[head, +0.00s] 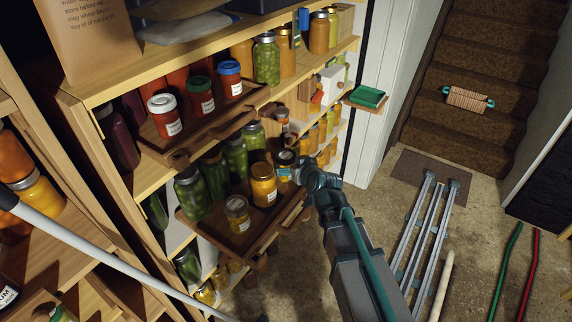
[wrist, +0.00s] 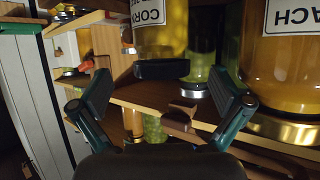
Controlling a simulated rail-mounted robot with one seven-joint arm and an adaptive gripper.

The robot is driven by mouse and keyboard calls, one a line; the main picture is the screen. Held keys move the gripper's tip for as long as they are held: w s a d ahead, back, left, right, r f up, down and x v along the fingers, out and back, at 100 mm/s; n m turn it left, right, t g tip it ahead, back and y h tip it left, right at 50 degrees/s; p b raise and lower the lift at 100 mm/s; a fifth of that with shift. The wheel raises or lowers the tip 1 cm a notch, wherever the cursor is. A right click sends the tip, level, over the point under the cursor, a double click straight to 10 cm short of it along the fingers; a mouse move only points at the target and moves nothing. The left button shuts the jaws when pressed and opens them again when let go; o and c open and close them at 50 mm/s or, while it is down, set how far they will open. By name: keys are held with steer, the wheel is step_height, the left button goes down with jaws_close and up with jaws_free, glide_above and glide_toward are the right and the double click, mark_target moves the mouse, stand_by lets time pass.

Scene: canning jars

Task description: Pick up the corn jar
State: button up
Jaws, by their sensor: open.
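The corn jar (wrist: 155,35) is yellow with a dark lid and a white label reading CORN, shown upside down in the wrist view. In the head view, the jar beside my gripper, at the right end of the pull-out tray, appears to be this corn jar (head: 285,158). My gripper (wrist: 160,97) is open and empty, its two fingers apart with the corn jar's lid beyond the gap between them. In the head view my gripper (head: 306,174) is at the tray's right end, its fingers partly hidden by my wrist.
A jar labelled PEACH (wrist: 285,60) stands close on the right in the wrist view. Green jars (head: 235,158) and a small jar (head: 238,214) share the wooden tray (head: 215,235). An upper tray (head: 160,150) holds several lidded jars.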

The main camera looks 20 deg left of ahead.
steer(key=p+x, duration=0.2)
steer(key=x, duration=0.3)
steer(key=shift+a+r+p, duration=0.1)
steer(key=shift+p, duration=0.2)
steer(key=shift+w+a+f, duration=0.1)
steer(key=shift+a+f, duration=0.05)
steer(key=shift+f, duration=0.1)
steer(key=shift+c, duration=0.3)
steer(key=c, duration=1.6)
steer(key=shift+r, duration=0.2)
